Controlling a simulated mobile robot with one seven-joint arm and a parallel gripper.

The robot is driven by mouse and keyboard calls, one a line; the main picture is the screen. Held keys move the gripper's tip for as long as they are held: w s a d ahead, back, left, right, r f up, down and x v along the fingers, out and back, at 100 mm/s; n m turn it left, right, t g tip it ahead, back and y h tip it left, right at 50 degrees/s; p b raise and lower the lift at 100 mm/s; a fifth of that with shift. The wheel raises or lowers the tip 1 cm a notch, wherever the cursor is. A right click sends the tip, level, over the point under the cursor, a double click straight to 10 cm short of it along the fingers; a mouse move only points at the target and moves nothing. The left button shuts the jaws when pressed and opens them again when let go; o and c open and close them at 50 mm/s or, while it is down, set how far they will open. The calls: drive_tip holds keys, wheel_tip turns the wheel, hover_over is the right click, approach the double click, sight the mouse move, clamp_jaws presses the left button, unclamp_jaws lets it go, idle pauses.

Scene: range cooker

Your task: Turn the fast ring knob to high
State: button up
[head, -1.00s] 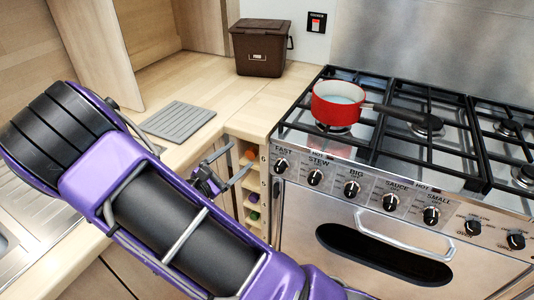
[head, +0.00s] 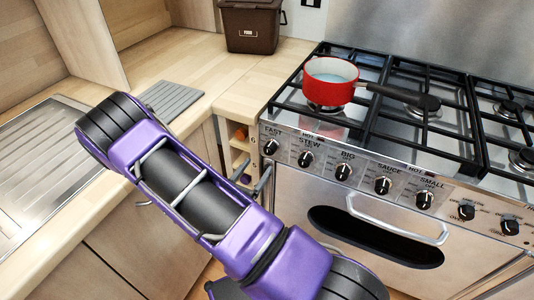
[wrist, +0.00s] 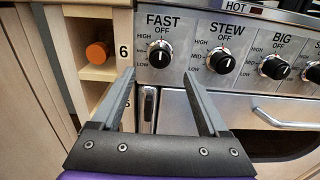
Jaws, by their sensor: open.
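The fast ring knob (head: 270,147) is the leftmost black-and-silver knob on the cooker's front panel. In the wrist view the FAST knob (wrist: 159,54) has its white mark pointing up towards OFF, with HIGH at upper left and LOW at lower left. My gripper (wrist: 159,76) is open and empty. Its two fingers point at the panel, one to each side below the knob, and neither visibly grips it. In the head view my purple arm hides most of the gripper, and a finger shows just below the knob.
To the right are the STEW knob (wrist: 221,62), the BIG knob (wrist: 275,67) and more knobs. An oven handle (head: 397,222) sticks out below them. A narrow shelf rack (wrist: 97,72) adjoins the cooker's left side.

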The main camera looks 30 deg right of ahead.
sight(267, 153)
drive_tip(key=x, duration=0.7)
drive_tip(key=shift+w+d, duration=0.2)
clamp_jaws()
